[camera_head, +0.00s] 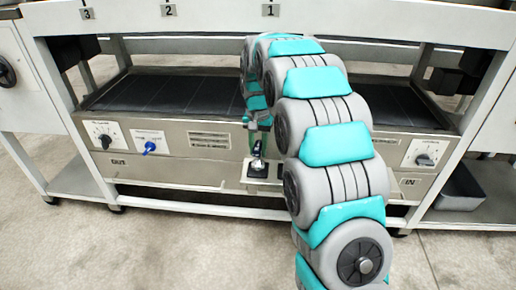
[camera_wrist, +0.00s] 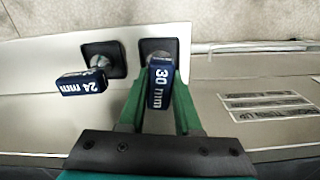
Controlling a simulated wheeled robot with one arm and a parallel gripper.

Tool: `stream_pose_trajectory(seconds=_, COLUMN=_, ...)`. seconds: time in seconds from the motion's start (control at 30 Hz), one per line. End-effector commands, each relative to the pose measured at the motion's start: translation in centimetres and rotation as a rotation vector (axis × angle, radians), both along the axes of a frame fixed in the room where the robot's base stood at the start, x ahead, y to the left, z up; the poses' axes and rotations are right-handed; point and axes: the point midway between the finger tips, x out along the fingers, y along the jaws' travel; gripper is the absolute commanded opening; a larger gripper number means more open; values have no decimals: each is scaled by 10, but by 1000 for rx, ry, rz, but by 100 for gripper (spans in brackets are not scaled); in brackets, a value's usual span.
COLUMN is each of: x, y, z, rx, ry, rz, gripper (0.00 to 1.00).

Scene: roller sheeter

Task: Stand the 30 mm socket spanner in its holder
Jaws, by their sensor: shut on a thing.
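The 30 mm socket spanner (camera_wrist: 160,88) has a dark blue handle end with a white "30 mm" label. My gripper (camera_wrist: 160,100) has its green fingers on both sides of that handle and is shut on it. The spanner's metal part shows at a dark square recess on the right of the pale holder (camera_wrist: 105,35). I cannot tell how deep it sits in the recess. In the head view my gripper (camera_head: 258,140) is at the holder (camera_head: 262,186) on the machine's front, and the spanner is too small there to make out clearly.
The 24 mm spanner (camera_wrist: 82,83) stands in the left recess, close beside my left finger. The machine's front panel (camera_head: 210,140) has a blue knob (camera_head: 149,147) left of the holder and a dark knob (camera_head: 425,160) at the right. The floor in front is clear.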

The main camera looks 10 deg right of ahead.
Motion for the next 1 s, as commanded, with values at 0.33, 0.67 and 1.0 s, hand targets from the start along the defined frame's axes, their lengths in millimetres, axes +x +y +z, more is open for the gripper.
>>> stream_pose_trajectory(seconds=0.33, x=0, y=0, z=-6, rx=0, ry=0, rz=0, gripper=0)
stream_pose_trajectory(seconds=0.67, x=0, y=0, z=-11, rx=0, ry=-1, rz=0, gripper=0)
stream_pose_trajectory(seconds=1.0, x=1, y=0, z=-11, rx=0, ry=-1, rz=0, gripper=39)
